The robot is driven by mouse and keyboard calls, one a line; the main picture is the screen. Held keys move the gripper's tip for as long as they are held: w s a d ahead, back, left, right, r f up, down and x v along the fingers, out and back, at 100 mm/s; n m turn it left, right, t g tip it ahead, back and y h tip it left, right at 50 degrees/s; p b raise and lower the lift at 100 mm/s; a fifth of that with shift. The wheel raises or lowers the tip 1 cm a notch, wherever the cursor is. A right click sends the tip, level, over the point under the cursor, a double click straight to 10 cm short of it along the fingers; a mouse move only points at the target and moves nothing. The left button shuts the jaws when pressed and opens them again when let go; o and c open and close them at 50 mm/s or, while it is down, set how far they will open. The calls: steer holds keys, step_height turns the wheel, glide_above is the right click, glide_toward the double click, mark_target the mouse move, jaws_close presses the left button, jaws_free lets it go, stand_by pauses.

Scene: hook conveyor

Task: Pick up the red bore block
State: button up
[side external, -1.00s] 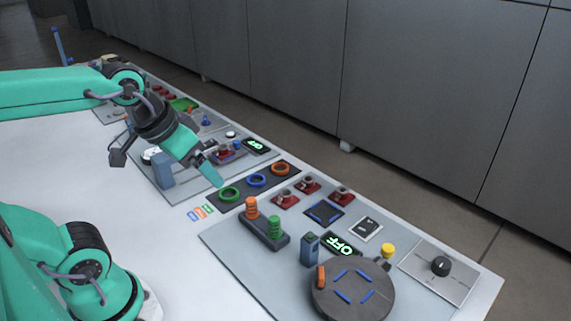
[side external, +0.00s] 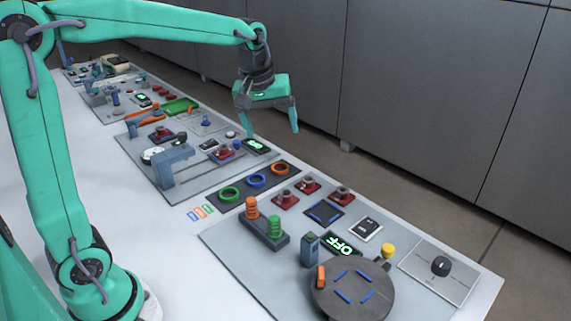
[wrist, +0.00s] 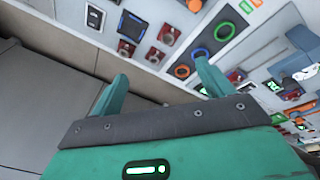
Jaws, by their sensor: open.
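Several red blocks with round grey tops stand in a cluster on the near panel: a left one (side external: 285,199), a back one (side external: 307,185) and a right one (side external: 341,197). I cannot tell which is the bore block. In the wrist view, red blocks show at the top (wrist: 168,33), ahead of my fingers, with another (wrist: 126,47) to the left. My gripper (side external: 270,132) is open and empty, pointing down, raised near the table's far edge and to the left of the red blocks. Its two spread fingers also show in the wrist view (wrist: 160,76).
A dark board (side external: 243,201) with green, blue and orange rings lies beside the red blocks. An orange-and-green peg stand (side external: 264,233), a blue-grey post (side external: 310,249), a dark turntable (side external: 353,294) and a yellow knob (side external: 388,250) stand nearer. Dark cabinets (side external: 430,100) stand behind the table.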

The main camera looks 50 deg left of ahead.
steer(key=w+a+f+n+g, duration=0.15)
steer(key=w+f+n, duration=0.25)
steer(key=w+f, duration=0.45)
steer(key=n+g, duration=0.1)
steer(key=n, duration=0.4)
glide_above(308, 178)
step_height(308, 178, down, 9)
steer(key=shift+s+d+f, duration=0.2)
steer(key=shift+f, duration=0.55)
steer(key=shift+s+d+f, duration=0.15)
steer(key=shift+d+f, duration=0.05)
steer(key=shift+f, duration=0.55)
steer(key=shift+f, duration=2.6)
steer(key=c, duration=1.3)
